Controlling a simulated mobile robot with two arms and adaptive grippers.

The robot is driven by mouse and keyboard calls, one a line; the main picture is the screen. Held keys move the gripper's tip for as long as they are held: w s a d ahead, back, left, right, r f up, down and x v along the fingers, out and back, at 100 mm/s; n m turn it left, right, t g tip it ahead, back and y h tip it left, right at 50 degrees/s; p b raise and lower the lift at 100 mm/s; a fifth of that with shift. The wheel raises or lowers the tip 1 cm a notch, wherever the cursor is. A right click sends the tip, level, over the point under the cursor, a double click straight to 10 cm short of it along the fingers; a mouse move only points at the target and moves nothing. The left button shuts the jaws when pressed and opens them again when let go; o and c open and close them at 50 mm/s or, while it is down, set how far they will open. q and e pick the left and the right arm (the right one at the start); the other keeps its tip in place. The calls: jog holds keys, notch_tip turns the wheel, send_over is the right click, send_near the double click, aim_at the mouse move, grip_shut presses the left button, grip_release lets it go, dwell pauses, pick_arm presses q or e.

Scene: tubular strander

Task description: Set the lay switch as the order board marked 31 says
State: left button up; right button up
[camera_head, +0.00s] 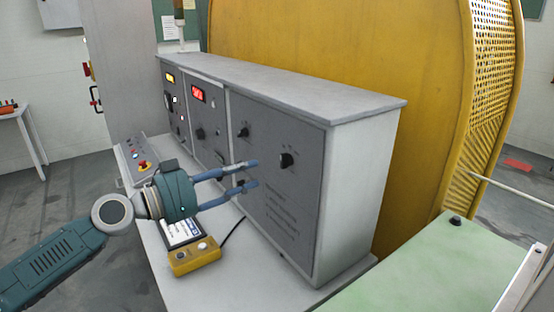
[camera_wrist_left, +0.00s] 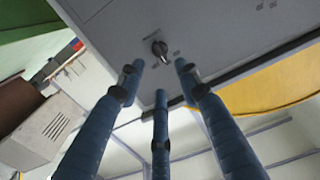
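A grey control cabinet (camera_head: 275,190) carries several black rotary knobs; their labels are too small to read, so I cannot tell which is the lay switch. One knob (camera_head: 287,160) sits on the right panel, just right of my left gripper (camera_head: 256,174). Another knob (camera_head: 243,132) is above the fingers. My left gripper is open and empty, its blue fingers spread towards the panel. In the left wrist view a dark knob (camera_wrist_left: 160,48) shows beyond and between the fingertips, apart from them. A green board (camera_head: 164,8) with papers hangs behind; no 31 is readable. My right gripper is not in view.
A yellow pendant box (camera_head: 194,256) with buttons lies on the ledge below my left gripper. A small panel with a red emergency button (camera_head: 143,166) is at the left. A large yellow guard (camera_head: 320,50) stands behind the cabinet. A pale green surface (camera_head: 440,265) is front right.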

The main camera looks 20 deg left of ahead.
aim_at(282, 161)
pick_arm(q)
jog(key=p+x, duration=0.5)
jog(key=x, duration=0.3)
jog(key=shift+w+d+r+p, duration=0.15)
jog(key=shift+w+d+p, duration=0.1)
jog(key=shift+p, duration=0.05)
jog(key=shift+w+d, duration=0.2)
jog(key=shift+w, duration=0.05)
jog(key=shift+c, duration=0.6)
grip_shut()
